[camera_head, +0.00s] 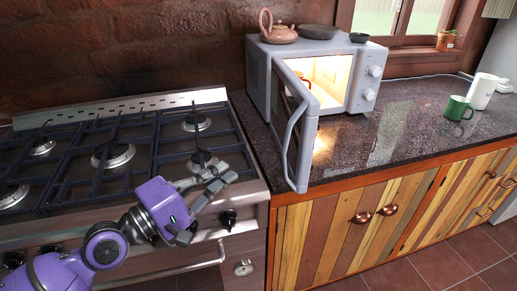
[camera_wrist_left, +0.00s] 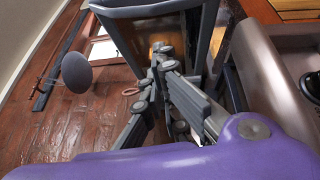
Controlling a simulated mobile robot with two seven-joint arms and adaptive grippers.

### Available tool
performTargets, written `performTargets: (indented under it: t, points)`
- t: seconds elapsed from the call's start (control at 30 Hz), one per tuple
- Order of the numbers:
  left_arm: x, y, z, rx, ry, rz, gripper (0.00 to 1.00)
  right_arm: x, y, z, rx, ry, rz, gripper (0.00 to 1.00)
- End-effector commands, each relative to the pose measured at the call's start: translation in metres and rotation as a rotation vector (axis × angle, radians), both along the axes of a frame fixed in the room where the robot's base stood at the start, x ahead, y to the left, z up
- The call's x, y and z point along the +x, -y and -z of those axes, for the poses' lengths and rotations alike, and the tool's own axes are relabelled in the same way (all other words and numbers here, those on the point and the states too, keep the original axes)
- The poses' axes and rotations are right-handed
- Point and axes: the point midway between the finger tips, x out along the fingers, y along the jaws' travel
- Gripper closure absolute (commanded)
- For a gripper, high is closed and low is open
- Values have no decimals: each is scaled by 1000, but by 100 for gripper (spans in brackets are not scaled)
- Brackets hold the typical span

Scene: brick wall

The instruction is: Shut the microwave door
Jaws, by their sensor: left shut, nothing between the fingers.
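The grey microwave (camera_head: 258,75) stands on the dark counter with its lit inside showing. Its door (camera_head: 309,150) is hinged at the left and stands wide open, swung out toward me, with a curved grey handle (camera_head: 289,135) on it. A red and white item (camera_head: 304,83) shows partly behind the door edge. My left gripper (camera_head: 226,178) is shut and empty over the front right of the stove, left of the door and apart from it. In the left wrist view its fingers (camera_wrist_left: 160,58) are together, in front of a grey-framed panel that looks like the door. My right gripper is not in view.
A teapot (camera_head: 278,31), a dark pan (camera_head: 319,32) and a small bowl (camera_head: 359,37) sit on the microwave. A green mug (camera_head: 458,108) and a white cup (camera_head: 482,91) stand at the right. The stove (camera_head: 100,150) has raised grates. The counter right of the door is clear.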

Motion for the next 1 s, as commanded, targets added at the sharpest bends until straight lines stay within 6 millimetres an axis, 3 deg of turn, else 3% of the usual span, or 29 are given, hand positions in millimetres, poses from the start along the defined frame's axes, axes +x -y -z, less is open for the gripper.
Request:
performTargets:
  t: [0.03,0.3,0.6,1.0]
  points:
    - [10,8,-11,-5,9,-1,100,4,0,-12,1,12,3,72]
    - [50,49,-13,0,7,1,100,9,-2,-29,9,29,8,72]
    - [50,83,-14,1,6,-1,100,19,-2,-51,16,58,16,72]
    - [49,87,-10,4,2,0,100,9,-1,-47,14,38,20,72]
